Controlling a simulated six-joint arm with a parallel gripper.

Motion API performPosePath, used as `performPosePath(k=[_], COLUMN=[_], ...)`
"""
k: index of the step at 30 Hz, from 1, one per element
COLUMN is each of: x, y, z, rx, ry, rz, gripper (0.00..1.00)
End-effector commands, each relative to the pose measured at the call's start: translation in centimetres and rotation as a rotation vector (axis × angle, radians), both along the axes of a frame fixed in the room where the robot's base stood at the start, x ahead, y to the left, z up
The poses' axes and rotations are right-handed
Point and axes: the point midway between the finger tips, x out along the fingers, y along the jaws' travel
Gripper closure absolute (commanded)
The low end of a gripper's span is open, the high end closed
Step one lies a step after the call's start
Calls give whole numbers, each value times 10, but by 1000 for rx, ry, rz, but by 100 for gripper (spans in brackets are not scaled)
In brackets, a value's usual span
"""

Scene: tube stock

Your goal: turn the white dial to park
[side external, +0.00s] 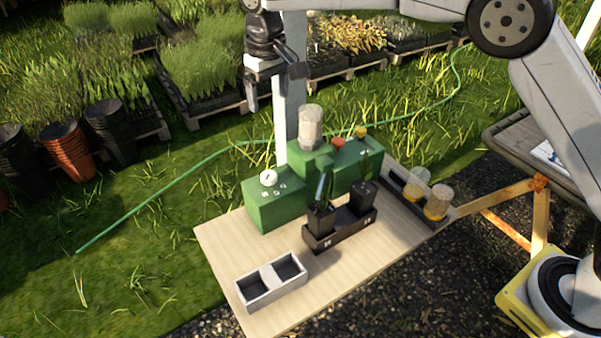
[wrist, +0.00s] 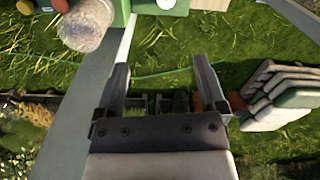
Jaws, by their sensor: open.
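The white dial (side external: 268,178) sits on top at the left end of the green machine (side external: 262,213). It has a dark pointer mark, with small pale marks on the green face beside it. The label at each position is too small to read. In the wrist view part of the dial (wrist: 166,4) shows at the top edge, cut off by the frame. My gripper (side external: 272,88) is open and empty, well above the machine and apart from the dial. Its two spread fingers also show in the wrist view (wrist: 160,66), with nothing between them.
A tall clear cylinder (side external: 311,126) stands on the machine, with orange (side external: 338,142) and yellow (side external: 361,131) knobs to its right. A black tray (side external: 322,240) with potted plants and a grey two-bin box (side external: 246,290) are in front. A grey post (side external: 287,115) rises behind the machine.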

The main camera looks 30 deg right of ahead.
Motion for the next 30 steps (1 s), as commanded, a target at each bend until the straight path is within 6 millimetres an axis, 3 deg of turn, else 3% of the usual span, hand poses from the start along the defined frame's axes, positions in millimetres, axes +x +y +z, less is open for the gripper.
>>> performPosePath(k=[8,14,24,30], x=[5,5,4,5], y=[14,13,12,13], z=[-9,-40,-108,-125], rx=[-4,-4,-6,-4], ry=[12,12,15,9], rz=[11,10,9,10], gripper=[10,10,10,10])
